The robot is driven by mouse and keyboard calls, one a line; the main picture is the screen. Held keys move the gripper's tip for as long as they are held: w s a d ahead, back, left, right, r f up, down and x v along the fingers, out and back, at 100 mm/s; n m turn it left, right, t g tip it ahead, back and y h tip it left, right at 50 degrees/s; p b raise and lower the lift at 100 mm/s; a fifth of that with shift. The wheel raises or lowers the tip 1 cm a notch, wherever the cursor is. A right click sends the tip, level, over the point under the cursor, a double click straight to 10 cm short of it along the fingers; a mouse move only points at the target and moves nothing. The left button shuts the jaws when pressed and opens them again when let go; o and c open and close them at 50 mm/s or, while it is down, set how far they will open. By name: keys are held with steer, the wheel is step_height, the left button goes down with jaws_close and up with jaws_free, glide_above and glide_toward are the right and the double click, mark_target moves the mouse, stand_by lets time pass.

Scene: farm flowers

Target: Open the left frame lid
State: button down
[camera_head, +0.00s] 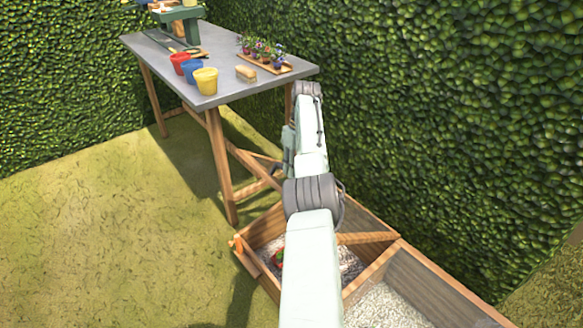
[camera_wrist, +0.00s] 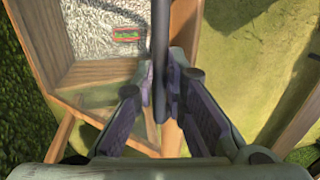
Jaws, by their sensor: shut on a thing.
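The left frame (camera_head: 271,285) is a wooden box with pale gravel in it, low in the middle of the head view, partly behind my arm. Its wooden wall (camera_wrist: 99,71) and gravel also show in the wrist view. My gripper (camera_wrist: 160,88) has its fingers closed around a dark, narrow upright bar (camera_wrist: 160,25). The bar runs up the middle of the wrist view and seems to be part of the left frame lid. How far the lid stands open cannot be told. My arm hides the gripper in the head view.
A second gravel-filled frame (camera_head: 455,300) adjoins on the right. A grey-topped table (camera_head: 150,52) with pots (camera_head: 206,82), a brush (camera_head: 246,73) and a flower tray (camera_head: 285,70) stands behind. Hedges (camera_head: 450,100) close off the back and right. Grass on the left is clear.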

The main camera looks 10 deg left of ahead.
steer(key=shift+w+d+f, duration=0.25)
steer(key=shift+d+f, duration=0.4)
steer(key=shift+f, duration=0.1)
steer(key=c, duration=2)
jaws_free()
steer(key=shift+f, duration=0.15)
steer(key=shift+o, duration=0.8)
steer(key=shift+w+f, duration=0.2)
steer(key=shift+o, duration=1.2)
steer(key=shift+r, duration=0.25)
step_height(320, 180, up, 10)
steer(key=shift+a+r, duration=0.15)
steer(key=shift+a, duration=0.2)
